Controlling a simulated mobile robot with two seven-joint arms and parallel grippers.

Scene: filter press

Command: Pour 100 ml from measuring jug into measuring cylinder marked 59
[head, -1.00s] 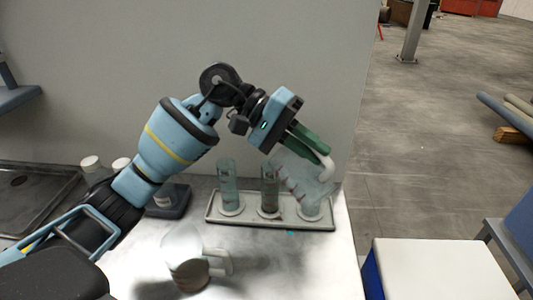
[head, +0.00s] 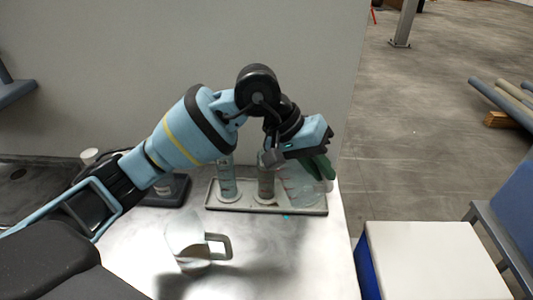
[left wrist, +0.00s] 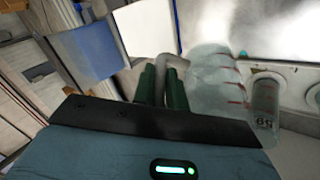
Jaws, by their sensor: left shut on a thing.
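My left gripper (head: 324,168) is shut on the handle (left wrist: 172,68) of a clear measuring jug (head: 298,187) with red marks. The jug is at the right end of a pale tray, in front of or over its right place. It looks nearly upright; its liquid level cannot be told. In the left wrist view the jug (left wrist: 215,82) is beside a clear cylinder marked 59 (left wrist: 265,102). In the head view a left cylinder (head: 226,186) and a middle cylinder (head: 265,182) stand in the tray; their numbers are unreadable. My right gripper is out of view.
The pale tray (head: 238,206) stands at the back of the light table, against a grey wall. A pale pitcher (head: 186,238) with a handle stands in front. A dark device (head: 172,190) is left of the tray. A white-topped box (head: 425,260) is at right.

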